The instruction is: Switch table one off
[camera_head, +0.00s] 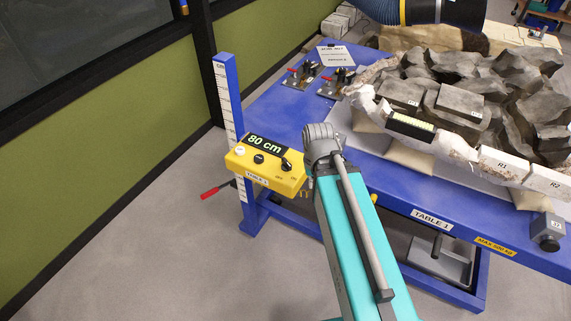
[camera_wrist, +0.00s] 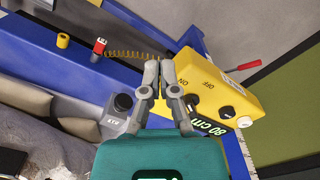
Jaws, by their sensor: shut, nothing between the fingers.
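The yellow control box (camera_head: 262,172) of table one hangs at the table's left corner. It has an "80 cm" display (camera_head: 265,145), a black rotary switch (camera_head: 286,163) by the OFF and ON labels, and other small controls. I cannot tell which label the switch points to. In the wrist view the control box (camera_wrist: 222,75) is right of my gripper (camera_wrist: 159,68), with OFF and ON readable. My gripper is shut and empty, beside the box's ON end. One finger partly hides the switch area there. In the head view my arm hides most of the fingers.
The blue table (camera_head: 282,118) carries a large grey fossil block (camera_head: 470,85) on pads, with small clamps (camera_head: 303,76) at the back left. A post with a scale (camera_head: 229,100) stands behind the box. A red-handled lever (camera_head: 215,190) sticks out left. Floor is clear at left.

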